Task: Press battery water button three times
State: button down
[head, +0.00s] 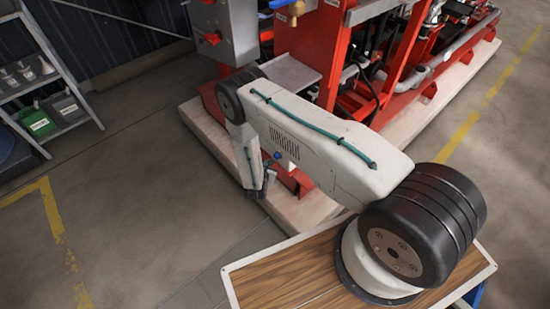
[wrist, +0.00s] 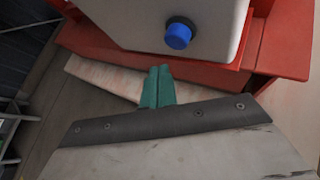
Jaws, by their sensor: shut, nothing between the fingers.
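A round blue button (wrist: 178,37) with a black collar sticks out from the face of a pale grey box (wrist: 135,22) in the wrist view. I see no lettering on it. My gripper (wrist: 158,72) has teal fingers, shut together with nothing between them. In the picture the fingertips lie below and slightly left of the button, apart from it, over the red base edge. In the head view a small blue spot (head: 277,154), likely the same button, shows beside my arm, which hides most of the box.
A red steel frame (head: 301,181) carries the pump equipment and stands on a pale plinth (head: 306,212). A grey cabinet (head: 229,28) with red handles stands behind my arm. A shelf rack (head: 45,92) is at the left. The floor between is clear.

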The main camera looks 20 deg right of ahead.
jog(key=shift+s+a, duration=0.3)
jog(key=shift+a, duration=0.5)
jog(key=shift+s+a, duration=0.25)
jog(key=shift+a, duration=0.55)
dwell(1.3)
jog(key=s+d+r+m+g+h, duration=0.1)
jog(key=s+d+r+m+g, duration=0.3)
jog(key=r, duration=0.8)
jog(key=s+d+r+m+g+h, duration=0.2)
jog(key=s+d+r+m+g, duration=0.25)
jog(key=r, duration=0.85)
jog(key=s+d+r+m+g+h, duration=0.1)
jog(key=s+r+m+g, duration=0.5)
jog(key=r, duration=0.6)
jog(key=s+a+r+m+t+y, duration=0.2)
jog(key=s+r+m+y, duration=0.3)
jog(key=s+r, duration=0.6)
jog(key=s+a+r+m+t+y, duration=0.2)
jog(key=s+r+m+y, duration=0.4)
jog(key=s+r, duration=0.5)
notch_tip(320, 180, up, 8)
jog(key=shift+a+f+m+t, duration=0.25)
jog(key=shift+a+m+t, duration=0.15)
jog(key=shift+t, duration=0.45)
jog(key=shift+d, duration=0.1)
